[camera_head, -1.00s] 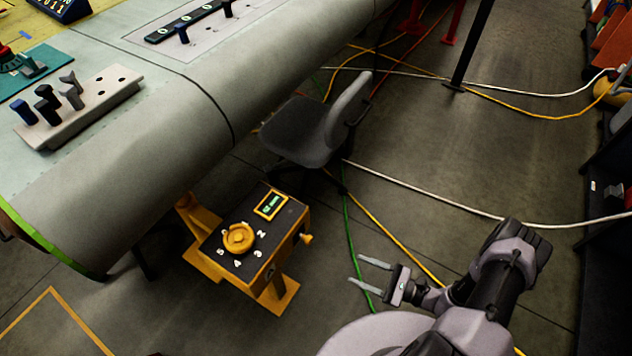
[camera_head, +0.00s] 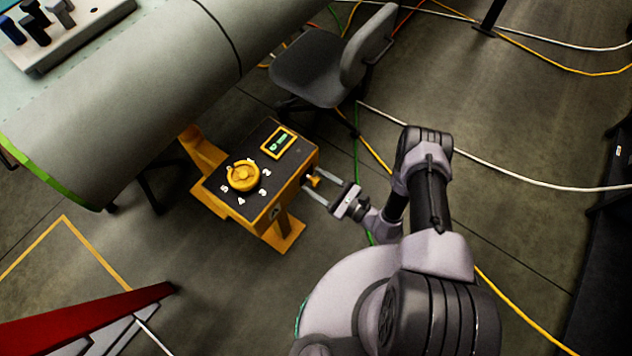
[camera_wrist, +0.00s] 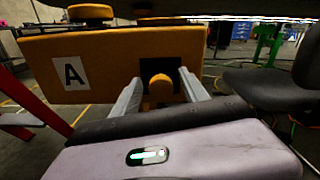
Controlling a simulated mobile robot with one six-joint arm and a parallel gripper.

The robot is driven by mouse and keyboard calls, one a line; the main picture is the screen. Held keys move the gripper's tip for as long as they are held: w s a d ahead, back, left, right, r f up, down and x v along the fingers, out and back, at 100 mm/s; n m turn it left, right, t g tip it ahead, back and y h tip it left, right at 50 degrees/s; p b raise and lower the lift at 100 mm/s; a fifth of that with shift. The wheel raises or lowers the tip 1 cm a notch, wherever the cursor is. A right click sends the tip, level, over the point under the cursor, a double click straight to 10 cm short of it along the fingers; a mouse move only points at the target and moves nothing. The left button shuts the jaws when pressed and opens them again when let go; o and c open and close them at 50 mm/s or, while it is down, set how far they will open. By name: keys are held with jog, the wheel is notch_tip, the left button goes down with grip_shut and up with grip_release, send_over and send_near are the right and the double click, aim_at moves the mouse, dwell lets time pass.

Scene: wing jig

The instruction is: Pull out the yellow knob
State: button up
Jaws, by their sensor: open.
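The yellow knob (camera_head: 313,181) sticks out of the right side of a yellow box with a dark top (camera_head: 262,180). In the wrist view the knob (camera_wrist: 160,88) stands in front of a dark square on the box's face, beside a white label with the letter A. My gripper (camera_head: 318,182) is open, with one finger on each side of the knob. In the wrist view my fingers (camera_wrist: 158,92) flank the knob with gaps on both sides. I cannot tell whether the fingertips touch the box face.
A round yellow dial (camera_head: 243,175) and a small green display (camera_head: 278,143) are on the box top. A grey office chair (camera_head: 318,62) stands behind the box. The large grey wing (camera_head: 130,95) is at upper left. A red beam (camera_head: 85,318) is at lower left.

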jog(key=shift+w+a, duration=0.1)
grip_shut()
dwell(1.4)
